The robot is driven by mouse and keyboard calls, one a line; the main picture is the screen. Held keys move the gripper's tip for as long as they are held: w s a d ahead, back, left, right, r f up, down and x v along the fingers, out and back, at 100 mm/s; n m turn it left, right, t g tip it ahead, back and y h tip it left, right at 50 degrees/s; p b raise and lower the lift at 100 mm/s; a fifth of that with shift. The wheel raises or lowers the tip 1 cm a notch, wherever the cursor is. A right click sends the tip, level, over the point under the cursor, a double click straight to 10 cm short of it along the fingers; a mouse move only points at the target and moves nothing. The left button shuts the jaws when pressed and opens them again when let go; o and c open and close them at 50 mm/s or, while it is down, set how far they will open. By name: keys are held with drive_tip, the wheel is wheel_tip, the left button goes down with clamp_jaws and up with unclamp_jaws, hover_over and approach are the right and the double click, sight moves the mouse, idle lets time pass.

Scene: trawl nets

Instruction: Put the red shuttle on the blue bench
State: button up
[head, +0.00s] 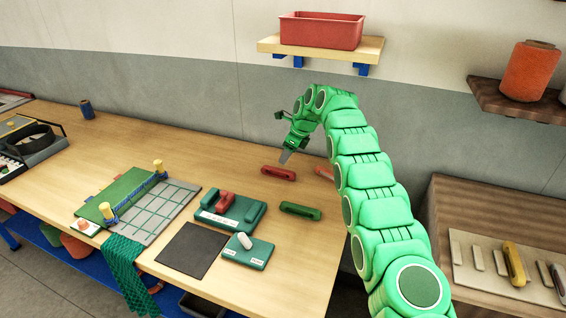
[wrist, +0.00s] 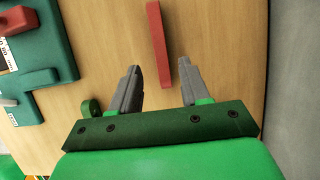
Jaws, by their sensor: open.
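A red shuttle (head: 278,173) lies on the wooden top of the bench with blue legs and frame (head: 140,130). In the wrist view the red shuttle (wrist: 158,45) runs lengthwise between my two fingertips, with a gap on each side. My gripper (head: 285,156) is open and empty, pointing down just above and beside the shuttle; the exact height is unclear. A second red-orange piece (head: 323,172) lies to the right, partly hidden by my arm. Another red piece (head: 225,201) sits in a green holder.
A green shuttle (head: 300,210) lies in front of the red one. A dark mat (head: 193,249), a green block with a white piece (head: 247,250) and a net board (head: 150,210) stand left. A wall shelf (head: 375,50) holds a red bin. A side table (head: 500,210) is at right.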

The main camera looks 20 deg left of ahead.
drive_tip(key=v, duration=0.4)
drive_tip(key=shift+d+r, duration=0.1)
drive_tip(key=shift+r, duration=0.2)
